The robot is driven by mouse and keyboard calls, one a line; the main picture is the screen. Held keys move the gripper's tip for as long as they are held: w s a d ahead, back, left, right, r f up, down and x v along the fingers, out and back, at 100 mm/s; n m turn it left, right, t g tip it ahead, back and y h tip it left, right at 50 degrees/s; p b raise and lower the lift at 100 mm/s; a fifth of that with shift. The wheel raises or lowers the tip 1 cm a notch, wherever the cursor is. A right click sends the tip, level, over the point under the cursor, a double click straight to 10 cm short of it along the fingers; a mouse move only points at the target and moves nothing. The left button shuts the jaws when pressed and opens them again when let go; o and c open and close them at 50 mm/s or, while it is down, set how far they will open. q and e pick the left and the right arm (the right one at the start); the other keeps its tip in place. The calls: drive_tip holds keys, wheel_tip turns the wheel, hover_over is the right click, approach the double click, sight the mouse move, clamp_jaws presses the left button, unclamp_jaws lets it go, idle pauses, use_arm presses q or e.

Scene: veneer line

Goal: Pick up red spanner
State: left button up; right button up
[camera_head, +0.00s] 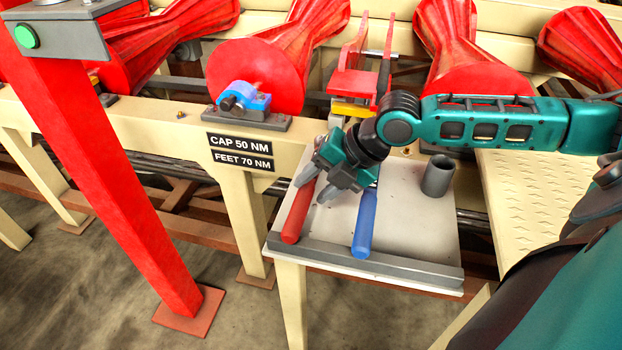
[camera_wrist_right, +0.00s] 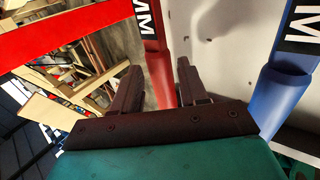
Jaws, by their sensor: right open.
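The red spanner (camera_head: 297,214) lies on a small pale shelf (camera_head: 420,225), its red handle toward the front edge. Its far end is hidden under my right gripper (camera_head: 313,186). My right gripper is open just above the handle. In the right wrist view, the red spanner (camera_wrist_right: 160,82) shows between the two spread fingers (camera_wrist_right: 158,68), with a black and white label on it. I cannot tell whether either finger touches it. My left gripper is not in view.
A blue-handled spanner (camera_head: 364,225) lies close to the right of the red one. A grey cup (camera_head: 437,176) stands at the shelf's back right. A grey lip (camera_head: 370,263) runs along the front edge. A red post (camera_head: 120,180) stands to the left.

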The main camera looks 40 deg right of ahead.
sight(310, 188)
drive_tip(key=shift+x, duration=1.95)
drive_tip(key=shift+d, duration=0.1)
clamp_jaws()
drive_tip(key=shift+w, duration=0.1)
